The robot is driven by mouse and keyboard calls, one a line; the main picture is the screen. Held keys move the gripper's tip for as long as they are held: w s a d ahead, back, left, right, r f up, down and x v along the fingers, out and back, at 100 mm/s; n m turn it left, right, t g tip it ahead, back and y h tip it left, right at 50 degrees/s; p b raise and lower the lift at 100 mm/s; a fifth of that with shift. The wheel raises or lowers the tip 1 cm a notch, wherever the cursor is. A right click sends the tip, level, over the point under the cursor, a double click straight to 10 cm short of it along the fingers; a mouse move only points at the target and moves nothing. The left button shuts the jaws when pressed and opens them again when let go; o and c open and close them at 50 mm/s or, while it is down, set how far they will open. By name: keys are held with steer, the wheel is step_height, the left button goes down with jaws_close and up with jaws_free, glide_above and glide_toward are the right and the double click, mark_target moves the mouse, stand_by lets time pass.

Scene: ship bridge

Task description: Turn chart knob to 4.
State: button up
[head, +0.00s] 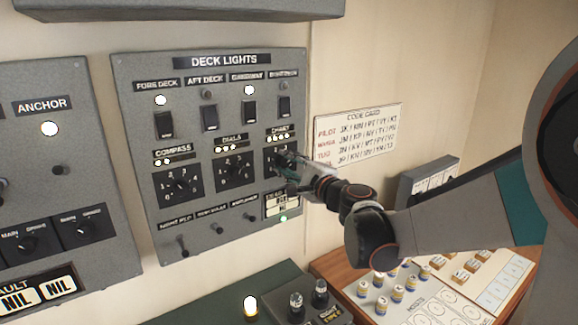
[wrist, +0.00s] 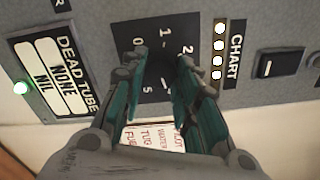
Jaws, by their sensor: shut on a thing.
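The chart knob (wrist: 158,72) sits on a black dial plate (wrist: 148,35) marked with numbers; 0, 1, 2 and 5 show in the wrist view, and my fingers cover others. The CHART label (wrist: 235,55) has a column of several lit white dots (wrist: 218,52) beside it. In the head view the chart dial (head: 270,160) is at the right of the deck lights panel, partly hidden by my gripper (head: 282,162). In the wrist view my gripper (wrist: 156,75) is shut on the knob, with a finger on each side. I cannot tell which number the knob points at.
The compass (head: 181,183) and dials (head: 235,168) knobs are left of the chart dial. Rocker switches (head: 210,118) are above; small toggles (head: 217,229) and the dead tube display (head: 282,205) with a green light are below. A code card (head: 357,135) hangs at right.

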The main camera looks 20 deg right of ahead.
stand_by(0.3)
steer(key=o, duration=1.1)
steer(key=shift+c, duration=0.2)
steer(key=shift+s, duration=0.1)
steer(key=v, duration=0.7)
steer(key=shift+s, duration=0.3)
